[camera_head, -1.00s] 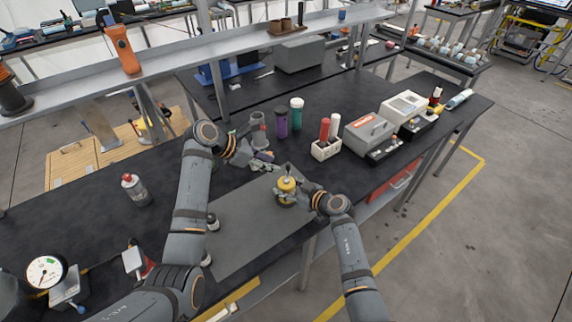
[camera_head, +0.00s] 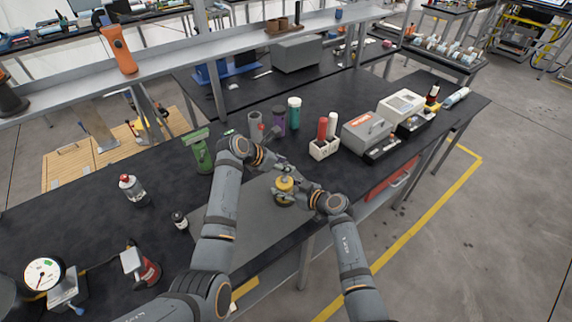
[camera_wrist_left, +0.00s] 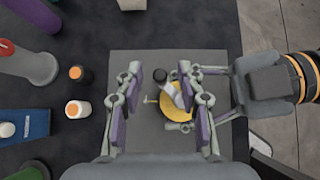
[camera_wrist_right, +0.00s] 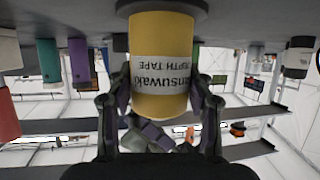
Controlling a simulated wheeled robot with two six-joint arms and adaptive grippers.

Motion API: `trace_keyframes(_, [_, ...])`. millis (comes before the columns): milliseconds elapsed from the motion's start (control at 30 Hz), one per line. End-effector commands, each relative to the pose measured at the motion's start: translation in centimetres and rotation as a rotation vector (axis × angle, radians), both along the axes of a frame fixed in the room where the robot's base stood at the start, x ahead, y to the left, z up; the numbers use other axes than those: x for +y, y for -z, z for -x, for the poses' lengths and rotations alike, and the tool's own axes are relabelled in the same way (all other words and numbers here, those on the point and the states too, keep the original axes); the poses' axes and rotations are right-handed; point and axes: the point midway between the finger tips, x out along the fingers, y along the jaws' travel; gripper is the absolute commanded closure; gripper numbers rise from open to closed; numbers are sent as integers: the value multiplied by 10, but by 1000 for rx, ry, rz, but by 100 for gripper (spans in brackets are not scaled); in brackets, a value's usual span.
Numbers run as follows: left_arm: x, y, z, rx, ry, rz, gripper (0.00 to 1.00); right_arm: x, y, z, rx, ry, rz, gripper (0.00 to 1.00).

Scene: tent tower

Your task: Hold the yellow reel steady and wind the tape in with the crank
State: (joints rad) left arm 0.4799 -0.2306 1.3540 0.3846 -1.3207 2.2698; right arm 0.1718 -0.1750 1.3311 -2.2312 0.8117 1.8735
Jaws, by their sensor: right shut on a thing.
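The yellow reel (camera_head: 285,184), labelled as tape, stands on the grey mat (camera_head: 245,232). My right gripper (camera_wrist_right: 160,95) is shut around its sides; the label (camera_wrist_right: 155,67) appears upside down in the right wrist view. A crank with a dark knob (camera_wrist_left: 160,75) sits on top of the reel (camera_wrist_left: 180,112) in the left wrist view. My left gripper (camera_wrist_left: 160,105) is open above the reel, its fingers on either side of the knob and apart from it. In the head view, the left arm partly hides its fingers.
On the black table, a red and a white cylinder stand in a holder (camera_head: 324,149), with purple (camera_head: 279,121) and green (camera_head: 294,112) cylinders near by. A green device (camera_head: 201,155) and a small dark bottle (camera_head: 179,220) are to the left. A grey box (camera_head: 366,133) is at right.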

Motion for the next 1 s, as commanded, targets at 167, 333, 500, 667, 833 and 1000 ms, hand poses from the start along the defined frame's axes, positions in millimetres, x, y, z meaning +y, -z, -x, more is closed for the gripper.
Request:
trace_keyframes(167, [-8,10,-6,-1,1,0,62,0,1,0,1,0,0,100])
trace_keyframes(333, [-9,11,-7,-2,1,0,62,0,1,0,1,0,1,100])
trace_keyframes(500, [-9,11,-7,-1,0,-1,73,0,1,0,1,0,1,100])
trace_keyframes(667, [-9,11,-7,-1,1,0,94,0,1,0,1,0,1,100])
trace_keyframes(833, [-9,11,-6,-1,1,0,100,0,0,0,1,0,1,100])
trace_keyframes(1000, [-9,11,-7,-1,11,-1,100,0,0,0,1,0,1,100])
